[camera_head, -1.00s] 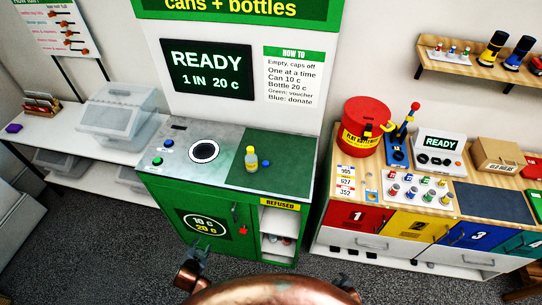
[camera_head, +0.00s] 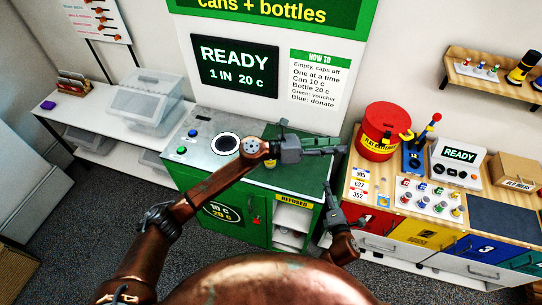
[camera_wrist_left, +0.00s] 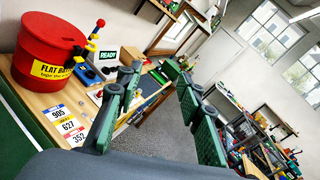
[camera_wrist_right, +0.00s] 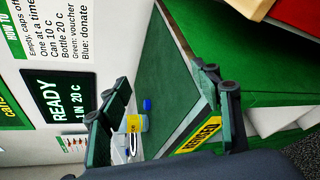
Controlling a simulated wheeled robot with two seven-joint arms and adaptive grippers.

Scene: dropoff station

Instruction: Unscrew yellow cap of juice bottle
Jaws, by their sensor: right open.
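The juice bottle with its yellow top stands on the green mat (camera_head: 300,178) of the return station. In the head view only a yellow bit of the bottle (camera_head: 270,165) shows under my left gripper (camera_head: 342,147). In the right wrist view the bottle (camera_wrist_right: 136,124) shows sideways, yellow and pale, partly behind a finger. My left gripper is open and empty; it reaches over the mat, pointing right past the bottle. My right gripper (camera_head: 338,200) is open and empty, at the station's front right corner, with its fingers toward the mat. Neither gripper visibly touches the bottle.
Left on the station top is a round opening (camera_head: 226,145). A red drum (camera_head: 382,131) stands on the sorting bench at right. The READY screen (camera_head: 236,68) is behind.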

